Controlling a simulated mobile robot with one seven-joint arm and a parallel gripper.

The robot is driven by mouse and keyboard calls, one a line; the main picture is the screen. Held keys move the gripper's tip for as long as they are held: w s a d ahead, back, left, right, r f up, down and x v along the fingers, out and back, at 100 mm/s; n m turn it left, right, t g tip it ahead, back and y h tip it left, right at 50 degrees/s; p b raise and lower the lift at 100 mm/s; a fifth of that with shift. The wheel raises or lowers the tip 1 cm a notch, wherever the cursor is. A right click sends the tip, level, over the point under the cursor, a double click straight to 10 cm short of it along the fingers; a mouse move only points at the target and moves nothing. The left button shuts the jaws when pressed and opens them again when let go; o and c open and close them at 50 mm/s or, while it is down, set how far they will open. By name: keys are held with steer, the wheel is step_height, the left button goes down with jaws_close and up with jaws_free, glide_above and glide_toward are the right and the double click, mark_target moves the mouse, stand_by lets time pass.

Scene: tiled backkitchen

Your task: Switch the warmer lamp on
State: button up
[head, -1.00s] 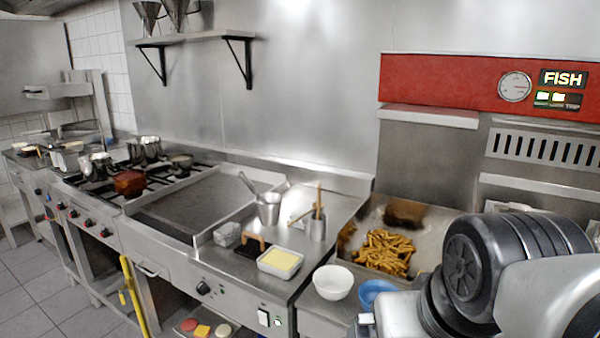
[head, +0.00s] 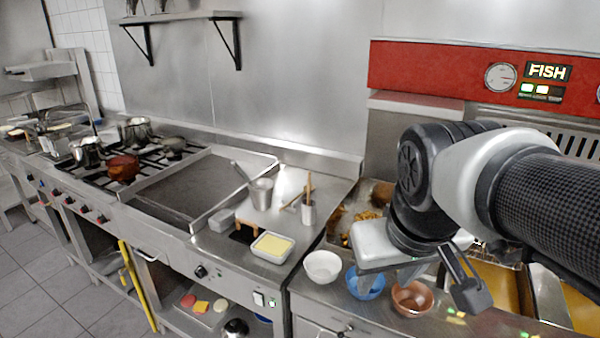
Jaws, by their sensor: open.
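A red hood panel (head: 430,68) spans the right wall, with a round gauge (head: 500,76), a lit FISH sign (head: 548,72) and small lit buttons (head: 540,90). I cannot tell for sure which part is the warmer lamp or its switch. A white switch pair (head: 265,299) with a green light is on the counter's front face. My gripper (head: 466,290) is open and empty at the lower right, above the front of the counter. My arm hides most of the fries station (head: 362,212) and part of the red panel's underside.
A white bowl (head: 322,267), blue bowl (head: 366,284) and copper bowl (head: 412,299) stand on the counter left of and below my gripper. A butter tray (head: 271,247) and utensil pot (head: 308,213) stand further left. Fryer vats (head: 495,287) lie right of my gripper.

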steer(key=w+f+n, duration=0.1)
steer(key=w, duration=0.1)
steer(key=w+a+f+n+g, duration=0.1)
steer(key=w, duration=0.2)
steer(key=w+f+g+b, duration=0.1)
steer(key=w, duration=0.2)
steer(key=shift+a+f+n+h, duration=0.15)
steer(key=shift+n+h, duration=0.15)
steer(key=shift+n, duration=0.1)
jaws_close()
steer(key=w+a+f+n+g+b, duration=0.1)
steer(key=w+a+f+n+g, duration=0.1)
steer(key=w+f, duration=0.5)
steer(key=w+a+f+n+g+b, duration=0.2)
steer(key=w+f, duration=0.6)
steer(key=f, duration=0.8)
steer(key=a+n, duration=0.2)
steer(key=shift+w+f+n+h, duration=0.3)
steer(key=shift+f+h, duration=0.05)
steer(key=shift+h, duration=0.05)
